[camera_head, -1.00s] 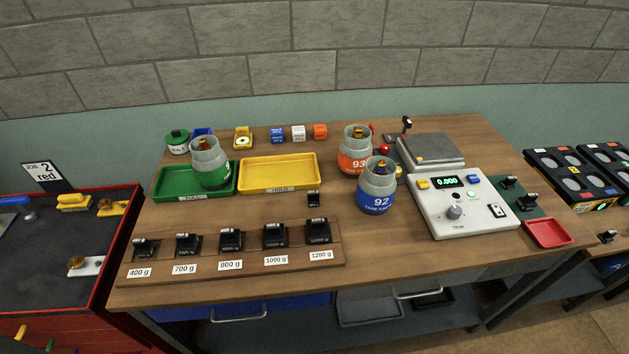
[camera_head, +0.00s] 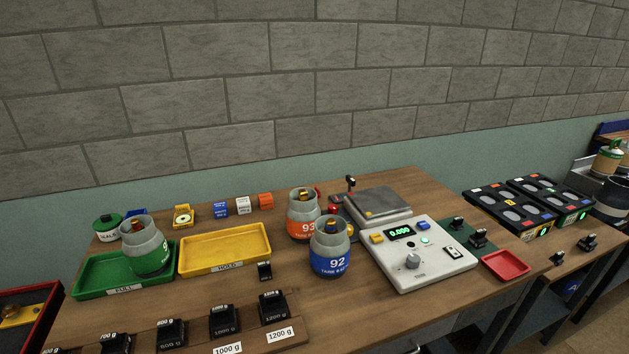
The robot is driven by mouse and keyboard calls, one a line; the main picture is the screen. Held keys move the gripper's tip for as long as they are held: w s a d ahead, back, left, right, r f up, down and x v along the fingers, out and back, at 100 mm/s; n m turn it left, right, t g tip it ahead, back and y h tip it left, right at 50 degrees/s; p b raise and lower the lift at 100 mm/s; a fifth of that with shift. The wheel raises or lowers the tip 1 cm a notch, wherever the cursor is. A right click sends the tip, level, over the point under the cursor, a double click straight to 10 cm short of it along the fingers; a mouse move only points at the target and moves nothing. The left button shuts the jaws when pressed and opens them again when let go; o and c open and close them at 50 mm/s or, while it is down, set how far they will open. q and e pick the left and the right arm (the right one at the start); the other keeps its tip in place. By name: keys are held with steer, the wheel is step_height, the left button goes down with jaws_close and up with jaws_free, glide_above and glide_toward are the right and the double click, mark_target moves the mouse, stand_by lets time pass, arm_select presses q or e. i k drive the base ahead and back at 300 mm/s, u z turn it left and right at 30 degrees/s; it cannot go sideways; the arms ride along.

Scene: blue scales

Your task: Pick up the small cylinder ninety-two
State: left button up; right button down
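The small cylinder ninety-two (camera_head: 330,252) is grey on top with a blue lower band marked 92. It stands upright on the wooden table, just left of the scale's control box. An orange-banded cylinder 93 (camera_head: 303,216) stands close behind it and to its left. Neither of my grippers shows in the head view.
The scale's control box (camera_head: 455,264) and its weighing plate (camera_head: 378,203) are to the right. A yellow tray (camera_head: 224,266) and a green tray (camera_head: 98,289) holding a green-banded cylinder (camera_head: 144,248) are left. Weights (camera_head: 223,318) line the front. A red tray (camera_head: 506,265) sits far right.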

mark_target(329, 242)
steer(key=z, duration=2.65)
steer(key=i, duration=2.4)
steer(key=u, duration=3.2)
